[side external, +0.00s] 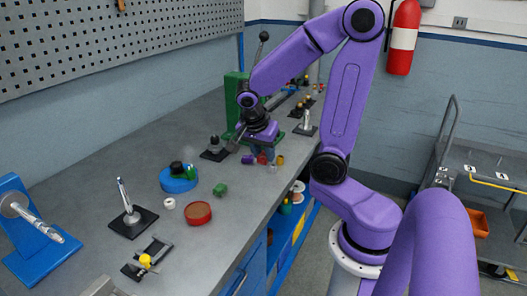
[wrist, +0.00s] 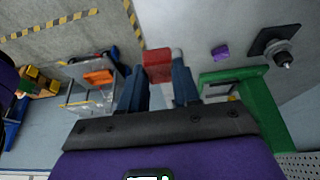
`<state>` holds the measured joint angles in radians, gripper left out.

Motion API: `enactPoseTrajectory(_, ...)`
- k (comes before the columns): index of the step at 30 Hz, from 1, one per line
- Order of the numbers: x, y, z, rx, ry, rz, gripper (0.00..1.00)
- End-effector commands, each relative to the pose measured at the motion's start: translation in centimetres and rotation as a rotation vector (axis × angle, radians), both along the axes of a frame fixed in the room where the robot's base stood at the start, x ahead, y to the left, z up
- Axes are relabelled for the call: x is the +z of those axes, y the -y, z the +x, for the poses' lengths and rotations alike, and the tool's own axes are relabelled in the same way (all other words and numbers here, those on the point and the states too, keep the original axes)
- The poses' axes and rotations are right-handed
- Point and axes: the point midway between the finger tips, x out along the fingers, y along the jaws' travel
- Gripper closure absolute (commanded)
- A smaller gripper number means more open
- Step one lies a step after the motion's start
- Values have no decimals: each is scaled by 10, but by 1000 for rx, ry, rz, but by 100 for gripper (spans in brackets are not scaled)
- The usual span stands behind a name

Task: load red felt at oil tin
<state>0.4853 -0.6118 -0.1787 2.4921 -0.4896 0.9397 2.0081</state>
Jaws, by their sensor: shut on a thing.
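My gripper (wrist: 158,88) points down low over the bench near the green frame, and it also shows in the side view (side external: 256,155). Its two blue fingers are shut on a red block-like piece, the red felt (wrist: 157,65), seen between the fingertips in the wrist view. In the side view the fingers mostly hide this piece. A round shallow red tin (side external: 198,213) sits on the bench front, left of my gripper; I cannot tell whether it is the oil tin. A blue round dish (side external: 178,180) holding dark and green pieces stands behind it.
A green block (side external: 220,190) and a white ring (side external: 169,203) lie near the red tin. A black-based post (side external: 132,215), a blue stand (side external: 35,230) and a yellow-knobbed fixture (side external: 147,260) occupy the near left. The green frame (wrist: 265,100) stands close beside my gripper.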

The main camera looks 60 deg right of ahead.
Motion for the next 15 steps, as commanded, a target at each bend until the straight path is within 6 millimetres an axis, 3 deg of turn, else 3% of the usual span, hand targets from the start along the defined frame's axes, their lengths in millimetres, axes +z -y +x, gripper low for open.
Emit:
enactPoseTrajectory(5,-4,-18,23,118,-1,-1,93)
enactPoseTrajectory(15,-25,-109,99,586,-2,0,93)
